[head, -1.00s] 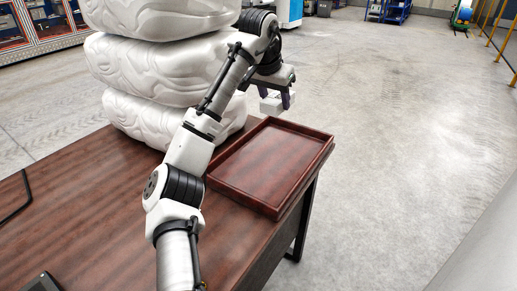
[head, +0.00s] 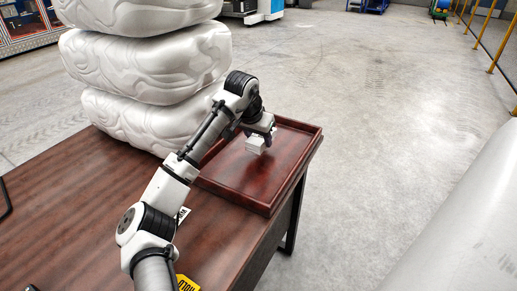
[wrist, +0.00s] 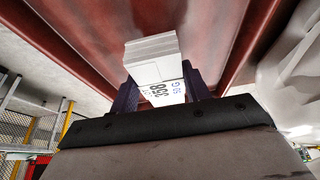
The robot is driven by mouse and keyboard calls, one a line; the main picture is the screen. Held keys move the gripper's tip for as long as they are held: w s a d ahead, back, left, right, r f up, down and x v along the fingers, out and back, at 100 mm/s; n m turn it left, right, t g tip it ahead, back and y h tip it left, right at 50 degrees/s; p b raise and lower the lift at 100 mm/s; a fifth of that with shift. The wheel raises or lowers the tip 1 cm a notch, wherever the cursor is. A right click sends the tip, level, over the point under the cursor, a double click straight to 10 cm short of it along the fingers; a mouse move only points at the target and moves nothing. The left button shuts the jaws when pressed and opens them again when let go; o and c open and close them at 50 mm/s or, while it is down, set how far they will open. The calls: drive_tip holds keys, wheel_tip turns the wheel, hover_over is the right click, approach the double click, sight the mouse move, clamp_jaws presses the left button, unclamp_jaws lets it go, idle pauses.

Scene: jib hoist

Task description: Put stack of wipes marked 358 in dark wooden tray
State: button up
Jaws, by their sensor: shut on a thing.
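The stack of wipes (head: 255,144) is a small white block held in my gripper (head: 262,135). In the wrist view the stack (wrist: 152,58) sits between the two dark fingers of my gripper (wrist: 160,92), and its label reads 358. The dark wooden tray (head: 312,150) is a reddish-brown shallow rectangle on the table's right corner. My gripper is over the tray's inside, with the stack low above its floor. I cannot tell whether the stack touches the floor. In the wrist view the tray (wrist: 100,30) fills the upper background.
The brown wooden table (head: 70,215) carries the tray near its right edge. A tall pile of white wrapped bundles (head: 150,65) stands just left of the tray and my arm. Open concrete floor (head: 400,110) lies to the right.

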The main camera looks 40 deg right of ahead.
drive_tip(key=shift+f, duration=2.15)
drive_tip(key=shift+f, duration=0.1)
drive_tip(key=o, duration=1.1)
drive_tip(key=v, duration=1.2)
drive_tip(key=shift+s, duration=0.1)
